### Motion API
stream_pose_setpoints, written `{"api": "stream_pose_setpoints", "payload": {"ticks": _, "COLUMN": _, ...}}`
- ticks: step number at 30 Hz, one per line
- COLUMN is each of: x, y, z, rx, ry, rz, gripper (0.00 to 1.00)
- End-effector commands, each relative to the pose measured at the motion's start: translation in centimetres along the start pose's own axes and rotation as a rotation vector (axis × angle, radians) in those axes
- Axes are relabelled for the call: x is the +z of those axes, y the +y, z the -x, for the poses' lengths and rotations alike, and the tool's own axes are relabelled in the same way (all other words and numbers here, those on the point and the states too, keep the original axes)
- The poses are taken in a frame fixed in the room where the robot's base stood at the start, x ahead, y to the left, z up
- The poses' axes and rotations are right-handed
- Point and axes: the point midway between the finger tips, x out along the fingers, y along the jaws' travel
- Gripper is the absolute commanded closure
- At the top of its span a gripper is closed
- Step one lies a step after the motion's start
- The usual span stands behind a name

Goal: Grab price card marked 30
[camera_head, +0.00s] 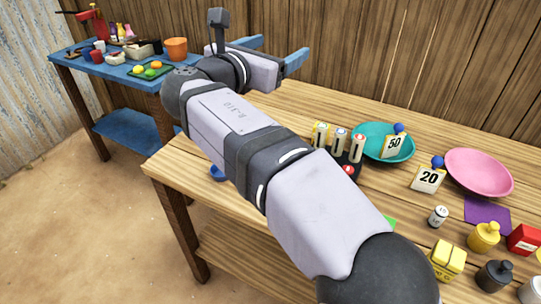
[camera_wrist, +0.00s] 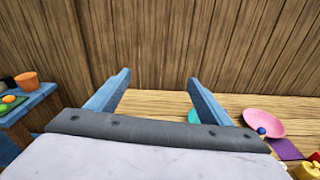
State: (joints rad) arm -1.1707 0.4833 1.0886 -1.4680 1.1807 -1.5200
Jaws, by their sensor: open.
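I see no price card marked 30 in either view; my arm hides part of the table. A price card marked 50 (camera_head: 394,146) with a blue knob stands at the teal plate (camera_head: 372,150). A price card marked 20 (camera_head: 428,179), also with a blue knob, stands left of the pink plate (camera_head: 478,171). My gripper (camera_head: 277,52) is open and empty, raised near the wooden wall at the table's far left. In the wrist view its two blue fingers (camera_wrist: 158,77) are wide apart with nothing between them.
Several small cylinders (camera_head: 340,140) stand left of the teal plate. Yellow, black and red containers crowd the right front, near a purple square (camera_head: 487,214). A blue side table (camera_head: 107,66) with an orange pot (camera_head: 176,49) stands at the left. The plank wall is close behind.

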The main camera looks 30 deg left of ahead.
Motion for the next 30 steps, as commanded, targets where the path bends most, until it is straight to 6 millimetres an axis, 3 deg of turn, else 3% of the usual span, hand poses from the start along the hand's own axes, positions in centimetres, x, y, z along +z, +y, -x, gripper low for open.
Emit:
{"api": "stream_pose_setpoints", "payload": {"ticks": 7, "x": -0.6, "y": 3.7, "z": 3.0, "rx": 0.064, "ry": -0.098, "rz": 0.096, "gripper": 0.27}}
{"api": "stream_pose_setpoints", "payload": {"ticks": 13, "x": -2.7, "y": 3.2, "z": 2.5, "rx": 0.058, "ry": -0.094, "rz": 0.097, "gripper": 0.27}}
{"api": "stream_pose_setpoints", "payload": {"ticks": 18, "x": -5.9, "y": 2.9, "z": 2.2, "rx": 0.058, "ry": -0.093, "rz": 0.098, "gripper": 0.27}}
{"api": "stream_pose_setpoints", "payload": {"ticks": 23, "x": -11.2, "y": 2.4, "z": 1.7, "rx": 0.058, "ry": -0.09, "rz": 0.104, "gripper": 0.27}}
{"api": "stream_pose_setpoints", "payload": {"ticks": 30, "x": -23.4, "y": 1.3, "z": 0.5, "rx": 0.058, "ry": -0.09, "rz": 0.107, "gripper": 0.27}}
